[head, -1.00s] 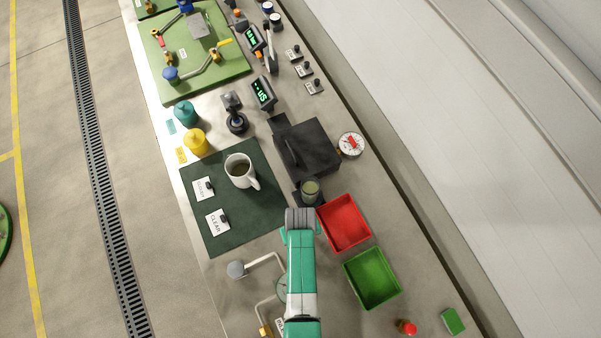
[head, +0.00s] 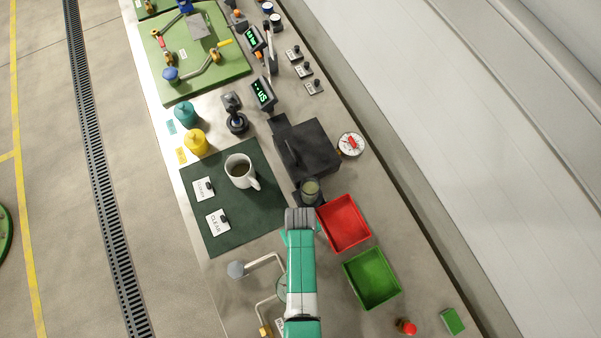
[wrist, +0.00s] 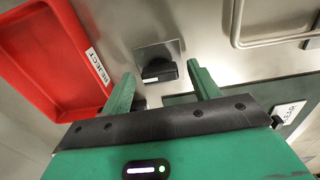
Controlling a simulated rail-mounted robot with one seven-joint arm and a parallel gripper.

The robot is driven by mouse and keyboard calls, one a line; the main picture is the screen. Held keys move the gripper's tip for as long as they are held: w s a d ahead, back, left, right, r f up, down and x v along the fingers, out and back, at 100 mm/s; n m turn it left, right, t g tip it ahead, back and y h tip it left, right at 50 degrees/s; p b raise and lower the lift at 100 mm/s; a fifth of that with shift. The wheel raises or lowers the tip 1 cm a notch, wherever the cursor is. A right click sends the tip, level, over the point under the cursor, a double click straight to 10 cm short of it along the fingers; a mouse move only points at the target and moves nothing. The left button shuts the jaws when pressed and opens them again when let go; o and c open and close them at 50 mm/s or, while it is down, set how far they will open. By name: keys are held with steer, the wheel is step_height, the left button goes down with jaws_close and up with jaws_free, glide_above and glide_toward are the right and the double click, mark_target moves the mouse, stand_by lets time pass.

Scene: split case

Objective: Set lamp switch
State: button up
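A black knob (wrist: 158,70) sits on a small grey plate (wrist: 152,50) on the bench, beside the red tray marked REJECT. It looks like a switch, but no lamp label is readable on it. My gripper (wrist: 161,74) is open and empty, with one green finger on each side of the knob in the picture. Gaps show between the knob and both fingers. In the head view my arm covers this spot, and the gripper (head: 301,222) is mostly hidden under it.
The red tray (head: 324,211) is close to the right of my gripper, with a green tray (head: 349,270) nearer. A dark machine (head: 313,146) with a cup (head: 311,188) stands behind. A green mat (head: 260,212) with a white mug (head: 238,165) lies to the left.

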step_height(320, 180, up, 8)
steer(key=shift+f+p, duration=0.1)
steer(key=shift+p, duration=0.45)
stand_by(0.5)
